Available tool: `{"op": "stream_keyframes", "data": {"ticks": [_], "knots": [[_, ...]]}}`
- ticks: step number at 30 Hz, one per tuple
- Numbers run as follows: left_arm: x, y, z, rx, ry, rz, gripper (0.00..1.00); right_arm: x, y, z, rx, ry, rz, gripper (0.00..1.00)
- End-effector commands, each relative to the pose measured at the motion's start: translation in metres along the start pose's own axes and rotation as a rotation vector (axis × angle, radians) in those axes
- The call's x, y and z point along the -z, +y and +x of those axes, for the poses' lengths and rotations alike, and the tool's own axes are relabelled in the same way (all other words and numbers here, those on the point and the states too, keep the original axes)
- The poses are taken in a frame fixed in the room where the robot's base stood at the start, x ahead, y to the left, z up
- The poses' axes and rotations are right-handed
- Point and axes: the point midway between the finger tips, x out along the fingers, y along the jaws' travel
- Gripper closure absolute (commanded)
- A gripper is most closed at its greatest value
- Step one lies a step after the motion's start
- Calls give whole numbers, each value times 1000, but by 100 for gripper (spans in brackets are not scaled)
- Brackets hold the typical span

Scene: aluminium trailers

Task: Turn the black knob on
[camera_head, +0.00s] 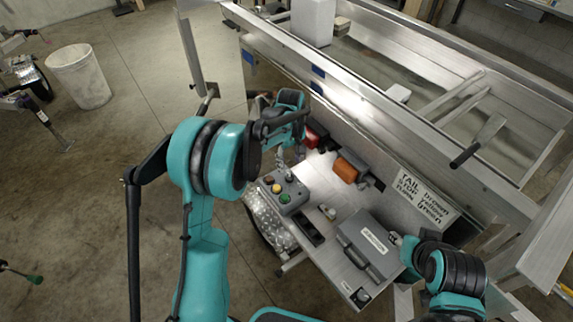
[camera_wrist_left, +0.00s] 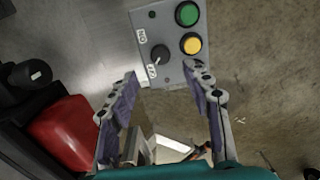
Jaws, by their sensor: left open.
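The black knob (camera_wrist_left: 160,54) sits on a grey control box (camera_wrist_left: 157,22) beside a yellow button (camera_wrist_left: 191,44) and a green button (camera_wrist_left: 187,13). Two small labels stand beside the knob; its pale mark seems to point toward the lower one. The knob also shows on the box in the head view (camera_head: 289,177). My left gripper (camera_wrist_left: 160,74) is open and empty, its fingertips either side of the knob's lower end of the box, apart from the knob. In the head view it hangs behind the box. My right arm is at lower right; its fingers are unclear.
The box stands on a metal shelf (camera_head: 325,190) along the aluminium trailer. Red (camera_head: 312,136) and orange (camera_head: 347,169) lights sit behind it, a grey case (camera_head: 368,243) to its right. A white bucket (camera_head: 79,76) stands on the floor at left.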

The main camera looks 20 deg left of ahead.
Motion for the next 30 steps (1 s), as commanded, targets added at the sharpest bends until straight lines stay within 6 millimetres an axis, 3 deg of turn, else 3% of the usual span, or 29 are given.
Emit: {"op": "stream_keyframes", "data": {"ticks": [15, 27, 30], "knots": [[1, 1, 72, 4, -3, -7, 51, -16, 0, 22, 0, 0, 0, 60], [0, 1, 80, 3, -3, -6, 51, -17, 0, 23, 0, 0, 0, 60], [0, 1, 80, 3, -3, -6, 74, -17, 0, 23, 0, 0, 0, 60]]}}
